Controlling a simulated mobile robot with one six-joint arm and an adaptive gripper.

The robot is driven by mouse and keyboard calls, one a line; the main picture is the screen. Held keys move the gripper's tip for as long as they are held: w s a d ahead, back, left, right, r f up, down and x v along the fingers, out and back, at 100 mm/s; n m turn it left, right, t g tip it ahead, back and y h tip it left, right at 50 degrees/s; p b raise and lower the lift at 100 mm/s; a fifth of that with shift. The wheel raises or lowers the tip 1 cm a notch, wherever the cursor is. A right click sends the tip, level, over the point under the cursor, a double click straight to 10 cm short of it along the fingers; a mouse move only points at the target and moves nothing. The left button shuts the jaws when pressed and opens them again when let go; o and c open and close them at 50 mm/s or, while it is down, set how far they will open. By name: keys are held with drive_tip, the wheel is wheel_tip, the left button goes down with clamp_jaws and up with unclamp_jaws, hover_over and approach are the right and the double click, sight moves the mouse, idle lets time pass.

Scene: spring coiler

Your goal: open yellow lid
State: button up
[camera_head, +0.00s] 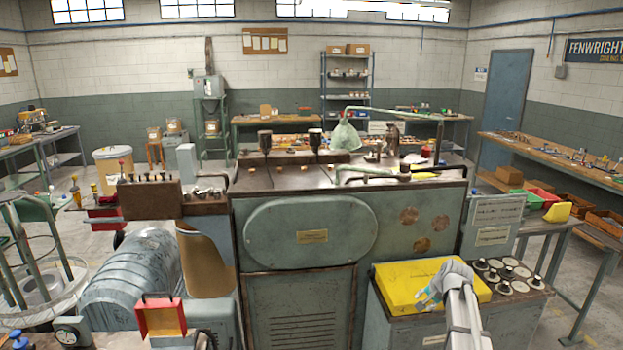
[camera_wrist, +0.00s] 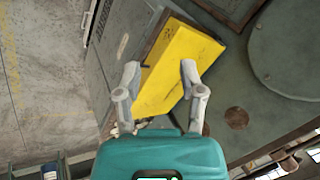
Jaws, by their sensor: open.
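The yellow lid (camera_head: 412,284) is a flat yellow cover on top of a grey cabinet at the lower right of the head view. It looks shut and lies level. My gripper (camera_head: 428,299) is over its right front part in the head view. In the wrist view the yellow lid (camera_wrist: 178,70) lies beyond my gripper (camera_wrist: 160,75), whose two grey fingers are spread apart with nothing between them. I cannot tell whether a finger touches the lid. My arm hides part of the lid's right front edge in the head view.
Several round metal pieces with knobs (camera_head: 507,275) stand on the cabinet right of the lid. The large green-grey machine (camera_head: 350,235) rises directly behind it. A side table (camera_head: 570,222) with a yellow bin (camera_head: 557,212) stands to the right. Bare floor (camera_wrist: 40,80) shows left in the wrist view.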

drive_tip(key=s+a+f+n+g+b, duration=0.1)
drive_tip(key=s+a+f+n, duration=0.1)
drive_tip(key=s+a, duration=0.4)
drive_tip(key=s+a+f+n+g+h+b, duration=0.1)
drive_tip(key=s+a+n, duration=0.3)
drive_tip(key=s, duration=0.6)
drive_tip(key=s+a+f+n+g+h+b, duration=0.1)
drive_tip(key=s+a+f+n+g, duration=0.2)
drive_tip(key=s+a, duration=0.5)
drive_tip(key=shift+a+n, duration=0.2)
drive_tip(key=shift+n, duration=0.1)
clamp_jaws()
